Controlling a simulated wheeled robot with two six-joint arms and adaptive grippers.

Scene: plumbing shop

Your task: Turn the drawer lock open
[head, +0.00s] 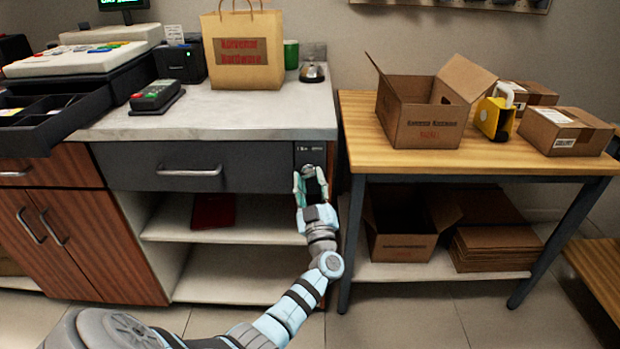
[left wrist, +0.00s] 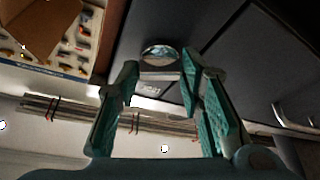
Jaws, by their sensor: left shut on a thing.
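The grey drawer (head: 190,170) with a bar handle is closed under the white counter. The lock panel (head: 310,150) is a dark upright strip just right of the drawer, with small markings on it. My left gripper (head: 311,172) reaches up to this panel and hides its lower part. In the left wrist view the round shiny drawer lock (left wrist: 160,56) shows between the fingertips of my left gripper (left wrist: 160,75), which is shut on it. How far the lock is turned I cannot tell. My right gripper is not in view.
A paper bag (head: 244,50) and a card reader (head: 157,95) stand on the counter (head: 215,115). An open shelf (head: 235,234) lies below the drawer. A wooden table (head: 365,138) with cartons stands close on the right of my left gripper.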

